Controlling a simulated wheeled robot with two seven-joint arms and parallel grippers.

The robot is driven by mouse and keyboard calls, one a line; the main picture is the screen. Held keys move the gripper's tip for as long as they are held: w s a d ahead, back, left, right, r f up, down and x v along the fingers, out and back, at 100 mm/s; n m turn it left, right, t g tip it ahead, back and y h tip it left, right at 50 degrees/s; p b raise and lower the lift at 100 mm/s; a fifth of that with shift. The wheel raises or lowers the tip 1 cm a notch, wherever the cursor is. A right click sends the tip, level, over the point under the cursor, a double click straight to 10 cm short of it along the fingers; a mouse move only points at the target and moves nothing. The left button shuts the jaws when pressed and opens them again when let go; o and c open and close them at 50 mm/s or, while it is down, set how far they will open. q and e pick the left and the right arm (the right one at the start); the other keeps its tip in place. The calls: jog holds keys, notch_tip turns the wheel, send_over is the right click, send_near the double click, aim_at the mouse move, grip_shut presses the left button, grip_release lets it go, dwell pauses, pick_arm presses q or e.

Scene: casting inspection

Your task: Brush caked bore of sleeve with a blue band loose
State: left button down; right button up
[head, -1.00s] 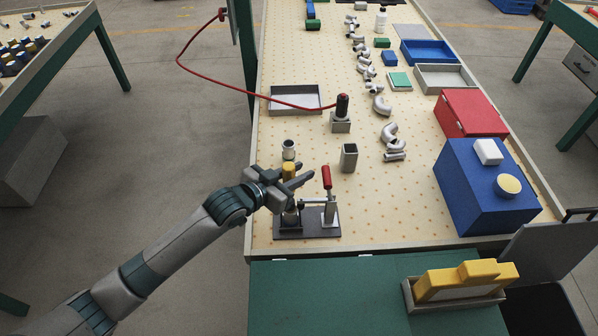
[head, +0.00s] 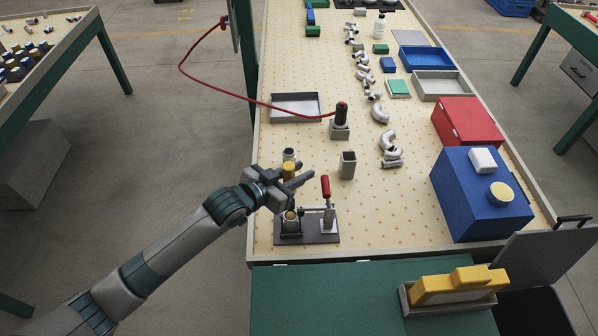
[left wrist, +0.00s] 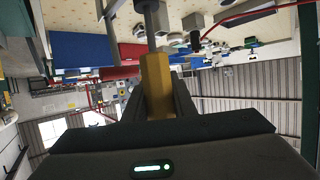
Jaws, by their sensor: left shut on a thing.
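My left gripper (head: 292,186) is shut on the yellow handle of a brush (head: 289,171), held upright above the clamp fixture. In the left wrist view the yellow handle (left wrist: 157,85) sits between the fingers, with a grey shaft beyond it. No blue band shows clearly on the sleeve. My right gripper is out of view.
The red-handled clamp lever (head: 325,187) stands upright right of the gripper. A blue box (head: 470,215) is at right.

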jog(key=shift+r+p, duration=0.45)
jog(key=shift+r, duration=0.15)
